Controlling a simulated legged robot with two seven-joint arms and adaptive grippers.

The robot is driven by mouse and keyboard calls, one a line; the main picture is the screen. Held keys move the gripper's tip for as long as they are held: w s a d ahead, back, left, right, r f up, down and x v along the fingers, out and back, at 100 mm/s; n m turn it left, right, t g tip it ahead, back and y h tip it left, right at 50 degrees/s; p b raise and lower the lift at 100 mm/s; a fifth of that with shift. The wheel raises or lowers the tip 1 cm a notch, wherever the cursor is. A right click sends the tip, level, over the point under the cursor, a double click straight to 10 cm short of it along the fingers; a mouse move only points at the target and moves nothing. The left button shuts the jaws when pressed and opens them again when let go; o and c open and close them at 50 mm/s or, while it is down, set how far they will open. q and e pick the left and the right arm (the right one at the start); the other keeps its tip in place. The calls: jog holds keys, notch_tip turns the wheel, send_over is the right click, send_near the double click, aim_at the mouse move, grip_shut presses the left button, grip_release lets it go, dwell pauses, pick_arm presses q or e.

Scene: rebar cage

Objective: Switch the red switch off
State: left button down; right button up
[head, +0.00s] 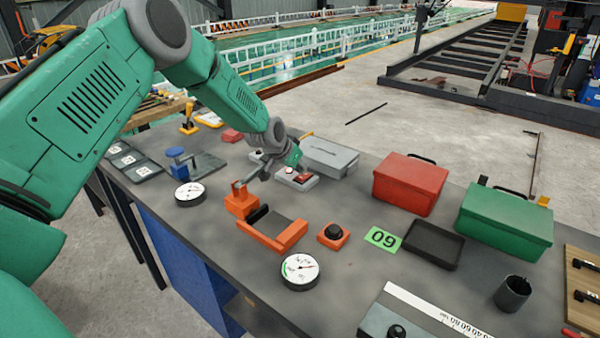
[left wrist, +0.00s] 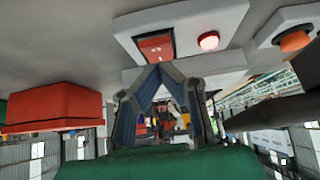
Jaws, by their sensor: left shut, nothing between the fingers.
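The red rocker switch (head: 303,178) sits on a small light-grey box (head: 283,180) on the table, beside a round red lamp (head: 289,170). In the left wrist view, which is upside down, the red switch (left wrist: 157,47) and the lit red lamp (left wrist: 208,40) show on the box's face. My left gripper (left wrist: 160,68) is shut and empty, its fingertips together close to the switch. I cannot tell whether they touch it. In the head view the left gripper (head: 296,165) hangs just above the box and partly hides it. My right gripper is not in view.
A grey case (head: 330,156) stands just behind the switch box. A red toolbox (head: 410,184) and a green toolbox (head: 505,218) are to the right. An orange vise (head: 272,236) and a gauge (head: 300,271) lie in front. Another button box (left wrist: 290,33) is beside the switch box.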

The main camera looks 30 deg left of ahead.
pick_arm(q)
jog(key=shift+s+a+f, duration=0.1)
jog(key=shift+s+f, duration=0.05)
jog(key=shift+f, duration=0.6)
jog(key=shift+d, duration=0.3)
jog(key=shift+s+f+b, duration=0.1)
jog(key=shift+f+b, duration=0.25)
jog(key=shift+b, duration=0.15)
jog(key=shift+r+t, duration=0.1)
jog(key=shift+t, duration=0.2)
jog(key=shift+a, duration=0.15)
jog(key=shift+r+p, duration=0.2)
jog(key=shift+p, duration=0.1)
